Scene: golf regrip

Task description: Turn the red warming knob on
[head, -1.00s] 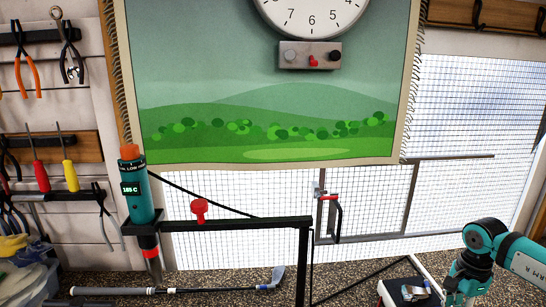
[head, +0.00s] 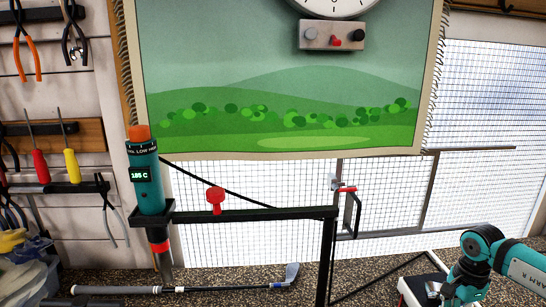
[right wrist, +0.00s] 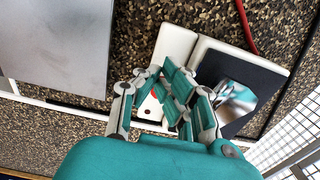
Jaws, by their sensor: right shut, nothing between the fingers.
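A small red knob (head: 336,41) sits between a grey knob and a black knob on a grey control box (head: 350,28) below the wall clock. A larger red knob-like part (head: 215,197) stands on the black horizontal bar. I cannot tell from labels which one is for warming. A teal tool (head: 148,185) with an orange top and a "185 C" display stands at the bar's left end. My right gripper (right wrist: 168,88) is shut and empty, above a white-and-black object (right wrist: 240,75), far from both red knobs. My left gripper is not in view.
A golf club (head: 240,289) lies low along the speckled surface. A red-handled clamp-like part (head: 346,190) is at the wire mesh. Pliers and screwdrivers (head: 55,160) hang on the left wall.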

